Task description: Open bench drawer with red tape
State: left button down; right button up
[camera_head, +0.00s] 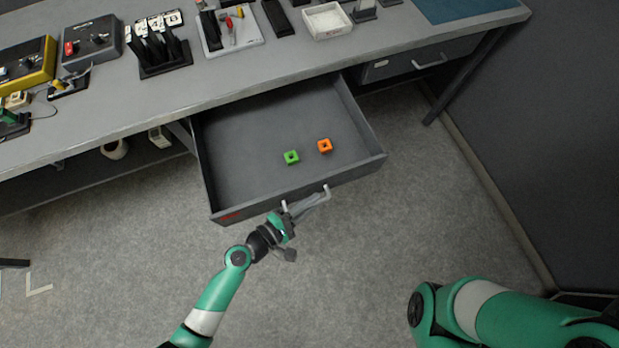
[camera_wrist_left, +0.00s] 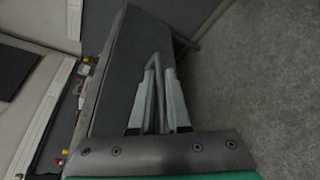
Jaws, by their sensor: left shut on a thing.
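The grey bench drawer (camera_head: 355,115) stands pulled well out from under the bench in the head view. A strip of red tape (camera_head: 231,216) is on the left end of its front. My left gripper (camera_head: 308,205) is shut on the drawer's light bar handle (camera_head: 326,191), at the front face. In the left wrist view, the two fingers (camera_wrist_left: 156,95) close around the handle (camera_wrist_left: 154,62), beside the dark drawer front (camera_wrist_left: 110,85). My right gripper is out of view; only part of my right arm shows at the lower right.
Another drawer (camera_head: 420,60) to the right is closed. The bench top (camera_head: 240,60) carries tools and trays. The floor (camera_head: 340,280) in front is clear.

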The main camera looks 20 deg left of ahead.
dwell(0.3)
pick_arm(q)
jog(key=c, duration=0.9)
grip_release()
jog(key=shift+d, duration=0.1)
jog(key=shift+s, duration=0.15)
jog(key=p+v, duration=0.2)
jog(key=v, duration=0.9)
jog(key=shift+s+r, duration=0.15)
jog(key=shift+s, duration=0.05)
